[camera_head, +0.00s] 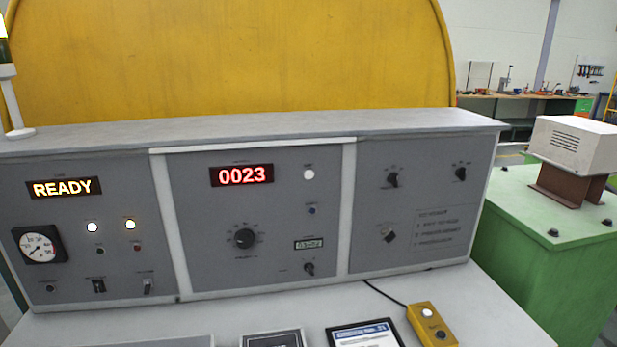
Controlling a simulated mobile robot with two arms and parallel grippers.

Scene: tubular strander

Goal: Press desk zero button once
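The grey control desk (207,200) fills the middle of the view. Its centre panel has a red display (241,175) reading 0023. A small dark blue button (312,211) sits to the lower right of the display, below a lit white lamp (309,175). The label above the blue button is too small to read, so I cannot tell for sure which control is the zero button. Neither of my grippers is in view.
A READY display (64,188) and a round gauge (39,245) are on the left panel. A yellow button box (432,325) with a cable and a dark-framed card (366,336) lie on the desktop. A green cabinet (560,270) stands at right.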

